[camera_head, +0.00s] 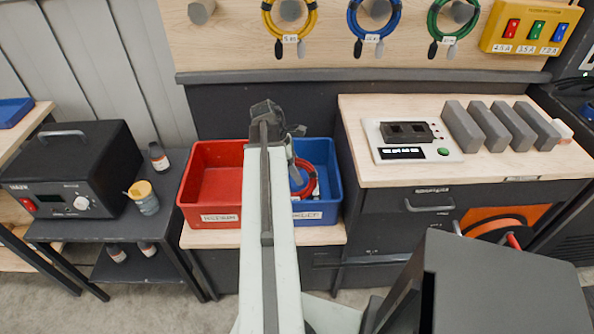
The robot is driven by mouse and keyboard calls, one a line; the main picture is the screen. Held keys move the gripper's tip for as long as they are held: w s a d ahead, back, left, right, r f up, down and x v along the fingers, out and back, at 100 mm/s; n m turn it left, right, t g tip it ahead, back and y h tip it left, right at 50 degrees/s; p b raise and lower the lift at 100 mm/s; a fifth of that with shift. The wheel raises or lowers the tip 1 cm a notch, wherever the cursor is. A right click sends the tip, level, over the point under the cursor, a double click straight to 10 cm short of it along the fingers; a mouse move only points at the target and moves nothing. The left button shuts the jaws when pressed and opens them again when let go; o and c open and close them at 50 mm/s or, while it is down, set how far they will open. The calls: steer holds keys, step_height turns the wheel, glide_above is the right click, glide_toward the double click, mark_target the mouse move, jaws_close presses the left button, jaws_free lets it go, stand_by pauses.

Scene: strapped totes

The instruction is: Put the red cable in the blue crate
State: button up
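The red cable (313,178) is a coil with a small white tag. It shows inside the outline of the blue crate (328,208), right of my arm. My arm reaches forward over the seam between the crates and hides the blue crate's left part. My gripper (295,176) points down at the left side of the red coil, mostly hidden by my arm. I cannot tell whether its fingers are open or shut, or whether the coil rests on the crate floor.
An empty-looking red crate (199,212) stands left of the blue one. A bench (470,172) with a device and grey blocks is on the right. Yellow, blue and green cables hang on wall pegs behind. A black power unit (72,168) and small jars stand left.

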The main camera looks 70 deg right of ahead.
steer(key=p+v, duration=0.7)
steer(key=v, duration=0.1)
steer(key=shift+f, duration=0.15)
stand_by(1.0)
